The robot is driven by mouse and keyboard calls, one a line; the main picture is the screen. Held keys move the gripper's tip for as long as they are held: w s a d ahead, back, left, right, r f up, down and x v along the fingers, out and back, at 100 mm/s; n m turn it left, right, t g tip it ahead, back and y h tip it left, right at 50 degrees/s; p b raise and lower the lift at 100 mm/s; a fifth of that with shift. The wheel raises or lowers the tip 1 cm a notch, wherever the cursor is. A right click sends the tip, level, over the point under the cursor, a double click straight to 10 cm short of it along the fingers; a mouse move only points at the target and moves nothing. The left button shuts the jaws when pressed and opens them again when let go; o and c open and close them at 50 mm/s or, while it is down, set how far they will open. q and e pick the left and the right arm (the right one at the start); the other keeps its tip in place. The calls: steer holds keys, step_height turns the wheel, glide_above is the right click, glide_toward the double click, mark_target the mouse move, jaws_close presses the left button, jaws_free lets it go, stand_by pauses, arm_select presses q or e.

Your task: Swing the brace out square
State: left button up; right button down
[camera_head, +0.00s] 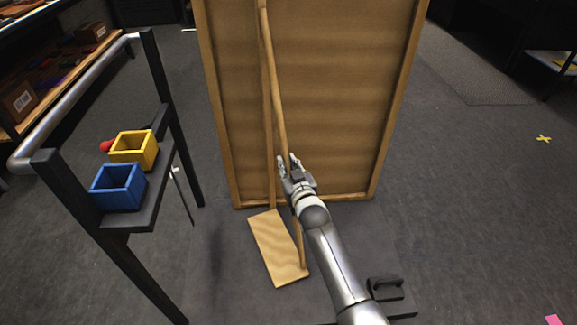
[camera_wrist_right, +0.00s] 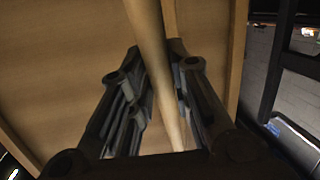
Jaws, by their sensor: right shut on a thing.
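The brace is a long, thin wooden pole (camera_head: 275,90) in front of a large framed wooden panel (camera_head: 340,90). It runs from the top of the head view down to a flat wooden board (camera_head: 266,240) at the panel's foot, tilted against the panel's edges. My right gripper (camera_head: 289,164) is shut on the brace partway down its length and hides that stretch. In the right wrist view the brace (camera_wrist_right: 147,35) passes between the fingers (camera_wrist_right: 158,95). A thinner wooden strip (camera_head: 270,170) shows just left of the brace. My left gripper is not in view.
At left, a dark rack with a metal rail (camera_head: 70,85) holds a yellow bin (camera_head: 133,160) and a blue bin (camera_head: 118,199). A dark block with a handle (camera_head: 388,296) is at lower right, near my right arm. The grey floor (camera_head: 470,200) at right is mostly clear.

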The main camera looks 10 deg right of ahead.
steer(key=shift+w+a+r, duration=0.1)
steer(key=shift+r, duration=0.1)
steer(key=c, duration=1.7)
jaws_free()
steer(key=o, duration=0.4)
steer(key=shift+w+a+f, duration=0.1)
steer(key=shift+w+f, duration=0.1)
steer(key=shift+s, duration=0.1)
steer(key=shift+s+d, duration=0.1)
steer(key=shift+d, duration=0.1)
steer(key=shift+s+d, duration=0.1)
steer(key=shift+s, duration=0.45)
steer(key=s, duration=0.3)
steer(key=s+r, duration=0.1)
steer(key=s, duration=0.3)
steer(key=s+d, duration=0.1)
steer(key=s, duration=0.2)
steer(key=shift+s+d+r, duration=0.1)
steer(key=shift+s+r, duration=0.15)
steer(key=shift+r, duration=0.15)
steer(key=shift+c, duration=0.3)
